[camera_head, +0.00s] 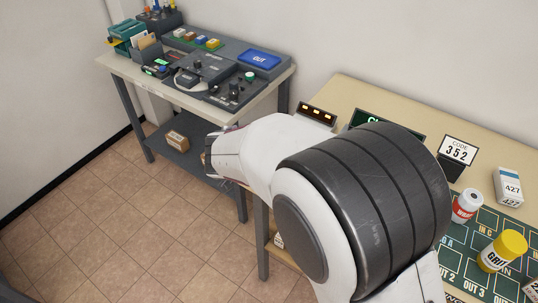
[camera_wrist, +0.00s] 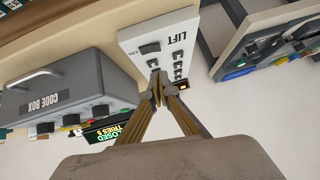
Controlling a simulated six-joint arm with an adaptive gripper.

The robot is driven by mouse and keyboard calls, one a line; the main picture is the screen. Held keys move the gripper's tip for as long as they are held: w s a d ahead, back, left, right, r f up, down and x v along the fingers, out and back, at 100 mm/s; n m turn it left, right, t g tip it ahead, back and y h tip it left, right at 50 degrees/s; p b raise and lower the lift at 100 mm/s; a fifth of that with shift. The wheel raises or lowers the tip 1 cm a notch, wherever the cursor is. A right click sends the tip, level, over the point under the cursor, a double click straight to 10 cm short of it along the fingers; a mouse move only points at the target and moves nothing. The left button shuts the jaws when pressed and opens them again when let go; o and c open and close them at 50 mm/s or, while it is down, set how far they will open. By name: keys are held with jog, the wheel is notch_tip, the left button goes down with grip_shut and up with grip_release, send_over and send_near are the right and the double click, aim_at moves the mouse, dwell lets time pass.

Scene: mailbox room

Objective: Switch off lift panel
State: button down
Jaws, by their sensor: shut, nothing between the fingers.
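The lift panel (camera_wrist: 133,40) is a pale plate marked LIFT, in the top middle of the wrist view. It bears a larger dark rocker switch (camera_wrist: 150,48) beside the word ON and a row of small dark switches (camera_wrist: 178,64). My gripper (camera_wrist: 157,76) is shut and empty. Its fingertips overlap the panel's edge near the small switches; I cannot tell whether they touch it. The rocker's position is too small to read.
A grey code box (camera_wrist: 60,100) with a handle and knobs stands left of the panel. A green-lettered display (camera_wrist: 108,130) and a small orange-lit box (camera_head: 318,114) are close by. A code 352 sign (camera_head: 458,150) and cans stand at right. A second desk (camera_head: 270,92) holds devices.

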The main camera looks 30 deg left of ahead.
jog(key=f, duration=0.1)
jog(key=w+f, duration=0.1)
jog(key=f, duration=0.1)
jog(key=shift+a, duration=0.15)
jog(key=shift+a+f, duration=0.15)
jog(key=shift+f, duration=0.8)
jog(key=shift+f, duration=0.1)
jog(key=shift+a+f, duration=0.15)
jog(key=shift+f, duration=0.05)
jog(key=shift+d, duration=0.35)
jog(key=shift+d+r, duration=0.15)
jog(key=shift+d, duration=0.3)
jog(key=shift+r, duration=0.1)
